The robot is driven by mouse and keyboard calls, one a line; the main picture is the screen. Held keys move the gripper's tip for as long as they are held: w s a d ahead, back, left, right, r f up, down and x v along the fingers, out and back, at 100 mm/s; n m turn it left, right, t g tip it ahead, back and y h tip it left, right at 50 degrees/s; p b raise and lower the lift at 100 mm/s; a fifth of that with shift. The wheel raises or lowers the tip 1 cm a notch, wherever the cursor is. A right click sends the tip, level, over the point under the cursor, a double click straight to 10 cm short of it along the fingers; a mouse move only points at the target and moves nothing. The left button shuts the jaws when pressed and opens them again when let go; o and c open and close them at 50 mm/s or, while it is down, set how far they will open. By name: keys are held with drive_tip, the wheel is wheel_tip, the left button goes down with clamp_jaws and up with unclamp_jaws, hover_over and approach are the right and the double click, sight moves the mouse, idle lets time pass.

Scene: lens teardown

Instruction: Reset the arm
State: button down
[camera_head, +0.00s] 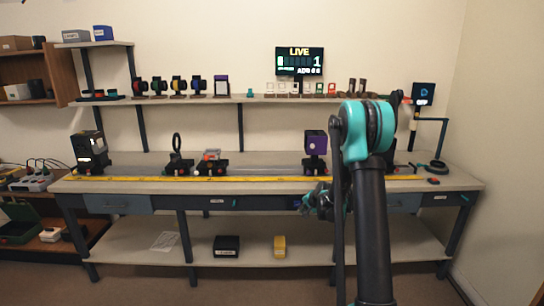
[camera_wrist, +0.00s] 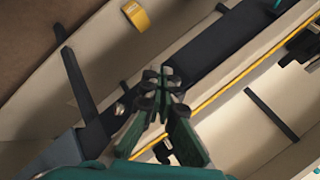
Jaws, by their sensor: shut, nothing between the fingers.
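My arm rises in the front right of the head view. My gripper (camera_head: 320,201) hangs to the left of it, in front of the bench's front edge. In the wrist view my gripper (camera_wrist: 158,80) has its fingertips together with nothing between them. The workbench (camera_head: 250,187) stands behind it, with a dark drawer front in view below the gripper. No object touches the fingers.
A yellow ruler strip (camera_head: 200,179) runs along the bench front. A purple block on a stand (camera_head: 315,143), a ring holder (camera_head: 177,145) and a dark box device (camera_head: 90,152) stand on the bench. A yellow block (camera_head: 279,246) and a black box (camera_head: 226,245) lie on the lower shelf.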

drive_tip(key=s+d+r+n+g+h, duration=0.15)
drive_tip(key=s+r, duration=0.25)
drive_tip(key=s, duration=0.7)
drive_tip(key=s+a+r+n, duration=0.1)
drive_tip(key=s+r+n, duration=0.25)
drive_tip(key=s, duration=0.75)
drive_tip(key=s+d+f+n+g+h, duration=0.1)
drive_tip(key=s, duration=1)
drive_tip(key=s+d+f+n+g, duration=0.1)
drive_tip(key=s+d+n, duration=0.1)
drive_tip(key=s, duration=1)
drive_tip(key=shift+d+f+n+h, duration=0.15)
drive_tip(key=shift+d+n+h, duration=0.05)
drive_tip(key=shift+n+h, duration=0.15)
